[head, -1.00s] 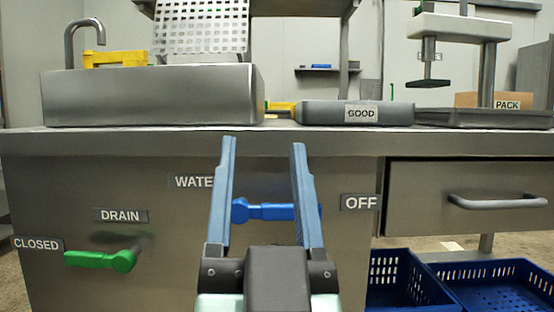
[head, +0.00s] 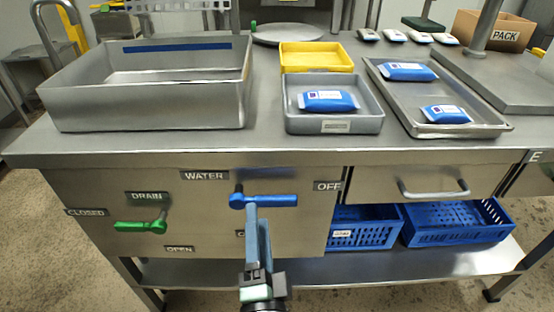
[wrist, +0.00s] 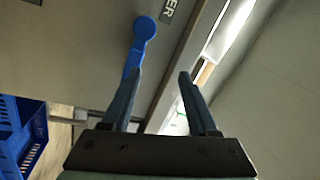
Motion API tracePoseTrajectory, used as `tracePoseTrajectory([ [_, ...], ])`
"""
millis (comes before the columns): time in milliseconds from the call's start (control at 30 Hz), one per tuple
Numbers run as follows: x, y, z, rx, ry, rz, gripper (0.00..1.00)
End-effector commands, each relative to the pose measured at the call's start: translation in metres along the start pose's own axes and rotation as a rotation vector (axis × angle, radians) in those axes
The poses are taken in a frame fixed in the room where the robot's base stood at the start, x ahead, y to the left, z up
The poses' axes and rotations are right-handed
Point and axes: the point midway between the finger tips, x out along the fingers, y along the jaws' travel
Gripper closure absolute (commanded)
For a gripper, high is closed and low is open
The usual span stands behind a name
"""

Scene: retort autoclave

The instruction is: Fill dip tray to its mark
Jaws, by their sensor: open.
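The dip tray (head: 150,118) is a big open metal basin at the left of the bench, with a blue band mark (head: 175,48) on its inner back wall. I cannot tell any water level in it. The blue water lever (head: 275,200) on the front panel points right, toward OFF. The green drain lever (head: 140,226) points left, toward CLOSED. My gripper (head: 255,210) is at the blue lever, its fingers overlapping in the head view. In the wrist view my gripper (wrist: 162,75) is open, and the blue lever (wrist: 138,40) runs behind its left finger; contact is unclear.
A grey tray (head: 335,126) with a blue pouch, a yellow tray (head: 316,55) and a metal tray (head: 490,130) with two blue pouches stand on the bench. A drawer handle (head: 435,190) juts out at the right. Blue crates (head: 455,225) sit on the lower shelf.

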Motion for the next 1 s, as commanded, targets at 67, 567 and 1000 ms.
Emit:
tracePoseTrajectory([
  [67,-0.012,-0.007,-0.006,0.078,0.0,0.057,0.4],
  [567,-0.057,0.021,-0.017,0.296,0.048,0.191,0.4],
  [1000,0.014,0.034,-0.018,0.295,0.048,0.188,0.4],
])
